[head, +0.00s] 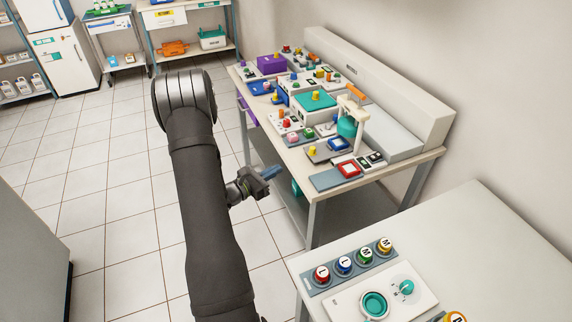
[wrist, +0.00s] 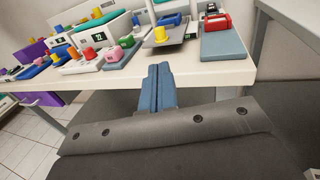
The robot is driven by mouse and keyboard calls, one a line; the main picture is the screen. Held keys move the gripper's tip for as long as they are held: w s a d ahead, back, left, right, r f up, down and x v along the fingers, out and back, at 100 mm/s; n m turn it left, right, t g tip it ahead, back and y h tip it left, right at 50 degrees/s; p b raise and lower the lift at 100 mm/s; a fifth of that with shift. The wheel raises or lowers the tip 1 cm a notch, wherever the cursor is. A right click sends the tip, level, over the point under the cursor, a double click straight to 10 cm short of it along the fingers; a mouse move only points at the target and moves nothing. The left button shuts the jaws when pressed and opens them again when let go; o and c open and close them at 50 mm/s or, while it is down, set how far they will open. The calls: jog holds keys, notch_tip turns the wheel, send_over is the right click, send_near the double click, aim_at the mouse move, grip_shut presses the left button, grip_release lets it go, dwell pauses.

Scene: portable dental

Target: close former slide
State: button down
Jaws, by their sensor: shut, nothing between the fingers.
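My gripper (head: 268,175) is shut and empty, its blue fingers pressed together just off the front edge of the long bench. In the wrist view the gripper (wrist: 161,75) points at the bench edge, below a grey plate (wrist: 178,38) with a yellow knob (wrist: 160,34). The plate is probably the former slide; no label confirms this. In the head view the plate (head: 322,155) with its yellow knob (head: 311,151) lies near the bench front, below a teal-and-cream device (head: 347,126). The gripper does not touch the plate. How far the slide is out cannot be told.
A blue-grey board (head: 325,180) with a red block (head: 348,169) lies beside the plate. A purple drawer (head: 248,113) is at the bench's far end. A nearer table (head: 470,240) carries coloured buttons. The floor is clear.

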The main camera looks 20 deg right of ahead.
jog(key=shift+a+r+y, duration=0.55)
jog(key=shift+r+y, duration=1.05)
jog(key=shift+r, duration=0.3)
send_near(314, 155)
jog(key=shift+g, duration=0.4)
jog(key=w+d, duration=0.1)
jog(key=d, duration=0.1)
jog(key=w+d, duration=0.2)
jog(key=shift+d+f, duration=0.1)
jog(key=shift+f, duration=0.05)
jog(key=shift+d, duration=0.3)
jog(key=shift+d, duration=2.2)
